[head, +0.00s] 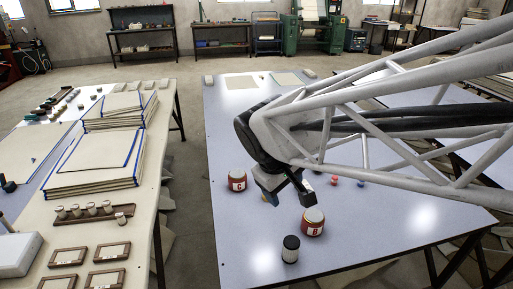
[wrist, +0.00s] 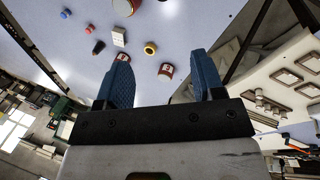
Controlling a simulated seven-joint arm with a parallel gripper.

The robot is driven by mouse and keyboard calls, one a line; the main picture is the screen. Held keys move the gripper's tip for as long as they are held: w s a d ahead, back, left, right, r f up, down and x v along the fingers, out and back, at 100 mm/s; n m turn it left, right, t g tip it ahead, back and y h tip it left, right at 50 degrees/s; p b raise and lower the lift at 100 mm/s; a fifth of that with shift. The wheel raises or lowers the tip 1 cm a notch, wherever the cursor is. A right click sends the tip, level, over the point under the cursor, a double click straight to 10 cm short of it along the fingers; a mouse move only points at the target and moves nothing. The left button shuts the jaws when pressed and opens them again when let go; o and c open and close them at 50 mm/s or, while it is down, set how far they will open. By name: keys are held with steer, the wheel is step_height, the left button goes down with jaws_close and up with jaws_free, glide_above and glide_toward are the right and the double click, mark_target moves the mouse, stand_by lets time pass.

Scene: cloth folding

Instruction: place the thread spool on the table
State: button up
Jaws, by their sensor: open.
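My gripper (head: 287,194) is open and empty, hanging above the middle of the near table. In the wrist view, my gripper (wrist: 162,57) has its two blue fingers well apart with nothing held between them. A small yellow and dark round thing (wrist: 150,48) shows on the table in the wrist view. The pale blue-grey table (head: 235,240) is partly hidden by my arm.
A red can marked C (head: 237,181) and a red can marked B (head: 313,222) stand on the table. A small red piece (head: 333,181) and a blue piece (head: 360,183) are to the right. A white block (wrist: 119,36) lies among them. The table's front left is bare.

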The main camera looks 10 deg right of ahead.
steer(key=s+d+m+y, duration=0.2)
steer(key=s+m, duration=0.3)
steer(key=s, duration=0.5)
steer(key=shift+s+d+r+t+y, duration=0.15)
steer(key=shift+s+r+t+y, duration=0.15)
steer(key=shift+s+r+y, duration=0.15)
